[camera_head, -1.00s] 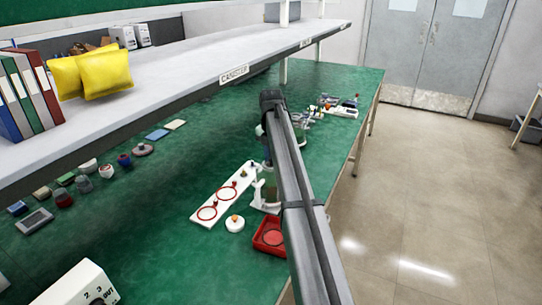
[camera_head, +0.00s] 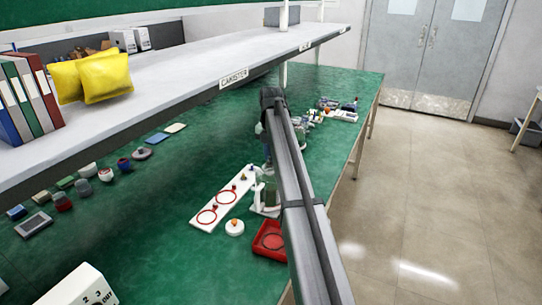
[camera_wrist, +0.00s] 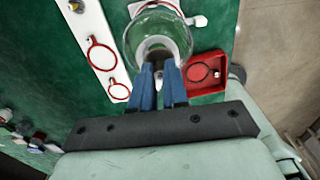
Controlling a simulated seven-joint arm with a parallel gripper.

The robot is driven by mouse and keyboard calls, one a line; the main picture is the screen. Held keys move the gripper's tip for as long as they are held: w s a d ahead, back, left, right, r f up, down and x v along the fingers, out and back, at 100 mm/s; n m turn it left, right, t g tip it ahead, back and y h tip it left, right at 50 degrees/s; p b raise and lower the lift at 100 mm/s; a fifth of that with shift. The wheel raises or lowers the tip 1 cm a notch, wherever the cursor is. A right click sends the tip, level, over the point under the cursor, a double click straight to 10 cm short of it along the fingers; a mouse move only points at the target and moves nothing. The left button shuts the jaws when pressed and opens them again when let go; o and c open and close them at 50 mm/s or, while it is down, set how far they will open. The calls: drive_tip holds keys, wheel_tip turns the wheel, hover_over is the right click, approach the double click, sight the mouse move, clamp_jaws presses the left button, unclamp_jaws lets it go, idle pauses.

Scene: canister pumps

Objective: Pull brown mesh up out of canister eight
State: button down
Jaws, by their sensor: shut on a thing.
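In the wrist view a clear round canister (camera_wrist: 182,38) stands just beyond my gripper, with a white round part inside it. My gripper (camera_wrist: 160,70) has its blue fingers close together at the canister's near rim. The fingers are shut on a small dark part, seen only partly between the tips. I cannot make out the brown mesh itself or how high it sits. No number shows on the canister. In the head view my arm hides most of the gripper and the canister.
A white board (camera_head: 222,198) with red rings lies left of the canister. A red tray (camera_head: 257,246) lies close by, also in the wrist view (camera_wrist: 221,75). A grey shelf (camera_head: 180,75) overhangs the green bench.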

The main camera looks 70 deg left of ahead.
drive_tip(key=shift+r, duration=2.7)
